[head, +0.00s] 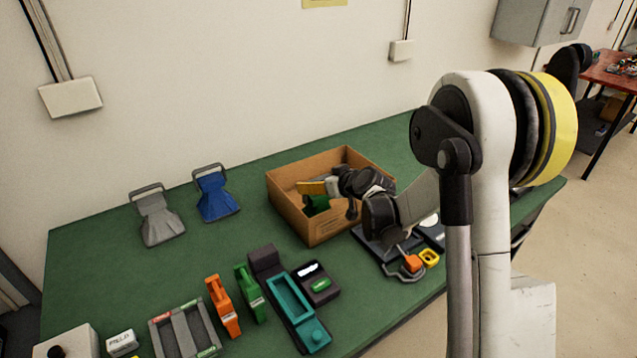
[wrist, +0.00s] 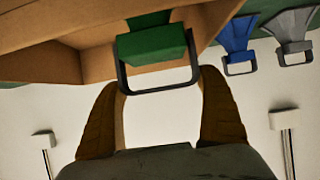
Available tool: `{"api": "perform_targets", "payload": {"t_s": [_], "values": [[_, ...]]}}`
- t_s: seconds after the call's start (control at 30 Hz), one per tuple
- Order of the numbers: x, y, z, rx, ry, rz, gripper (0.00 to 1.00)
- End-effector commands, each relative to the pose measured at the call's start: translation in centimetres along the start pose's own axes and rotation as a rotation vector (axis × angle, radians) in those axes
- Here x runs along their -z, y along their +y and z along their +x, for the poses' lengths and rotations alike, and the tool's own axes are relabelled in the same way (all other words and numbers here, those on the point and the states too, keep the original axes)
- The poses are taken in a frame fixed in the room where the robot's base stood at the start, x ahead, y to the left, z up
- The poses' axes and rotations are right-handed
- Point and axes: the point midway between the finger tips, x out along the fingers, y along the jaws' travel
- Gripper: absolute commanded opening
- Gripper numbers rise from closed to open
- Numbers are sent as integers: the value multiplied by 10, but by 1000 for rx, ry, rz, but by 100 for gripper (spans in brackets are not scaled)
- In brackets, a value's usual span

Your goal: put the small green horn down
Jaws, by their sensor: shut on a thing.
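The small green horn (head: 316,205) shows at the open cardboard box (head: 322,234) in the head view, partly hidden by my gripper and the box wall. My gripper (head: 322,188) is over the box and shut on the horn's dark handle. In the wrist view the horn's green body (wrist: 152,47) shows beyond the fingers, with its dark handle frame between the fingertips of my gripper (wrist: 160,82). The box (wrist: 60,35) lies behind it. I cannot tell whether the horn touches the box floor.
A blue horn (head: 215,193) and a grey horn (head: 158,216) stand left of the box on the green table (head: 110,262). Orange (head: 223,306) and green (head: 249,292) handsets, a teal tray (head: 290,297) and a dark device (head: 314,283) are in front. Bare table lies between the horns and handsets.

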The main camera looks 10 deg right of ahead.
Motion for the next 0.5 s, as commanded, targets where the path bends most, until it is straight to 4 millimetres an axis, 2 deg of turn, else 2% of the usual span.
{"api": "perform_targets", "payload": {"t_s": [0.17,0.2,0.23,0.5], "values": [[-3,0,2,0,0,0,47],[-3,0,2,0,0,0,97],[-2,0,1,0,0,0,100],[0,0,0,0,0,0,100]]}}
